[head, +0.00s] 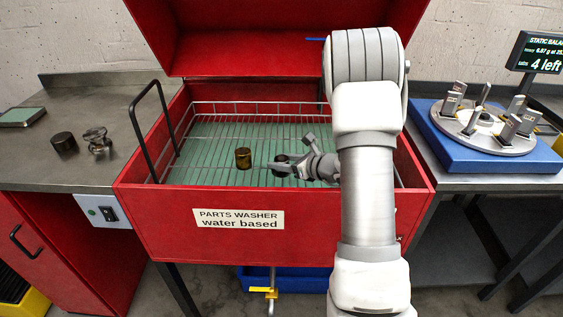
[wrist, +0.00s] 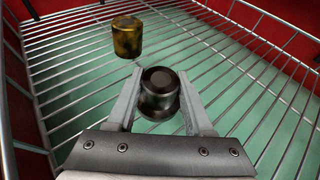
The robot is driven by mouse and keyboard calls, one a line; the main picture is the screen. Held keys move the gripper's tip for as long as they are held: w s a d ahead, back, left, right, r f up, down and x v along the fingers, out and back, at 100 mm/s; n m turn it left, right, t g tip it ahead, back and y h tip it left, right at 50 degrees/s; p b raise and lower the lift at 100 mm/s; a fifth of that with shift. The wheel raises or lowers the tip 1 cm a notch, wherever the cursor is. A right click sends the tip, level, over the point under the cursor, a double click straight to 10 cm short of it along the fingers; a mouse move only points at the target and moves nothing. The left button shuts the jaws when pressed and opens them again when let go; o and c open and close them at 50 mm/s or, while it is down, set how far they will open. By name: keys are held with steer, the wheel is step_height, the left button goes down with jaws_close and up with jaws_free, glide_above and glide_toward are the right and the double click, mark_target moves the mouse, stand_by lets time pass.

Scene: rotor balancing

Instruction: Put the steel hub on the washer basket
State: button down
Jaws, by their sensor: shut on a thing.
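My gripper (wrist: 158,108) is shut on a dark, shiny stepped round part, the steel hub (wrist: 159,92), which sits upright between the two fingers. In the head view my gripper (head: 279,168) is low inside the open parts washer, over the wire washer basket (head: 215,170), and the hub is partly hidden by the fingers. The wrist view shows the basket wires (wrist: 245,82) beneath and around the hub. I cannot tell whether the hub touches the wires or hangs just above them.
A brassy cylinder (head: 243,158) stands in the basket left of my gripper. A dark cylinder (head: 64,143) and a shiny flanged part (head: 97,140) are on the left bench. A black handle (head: 152,130) rises at the left. The basket's left part is clear.

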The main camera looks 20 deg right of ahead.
steer(key=shift+c, duration=1.4)
jaws_free()
steer(key=shift+f, duration=0.1)
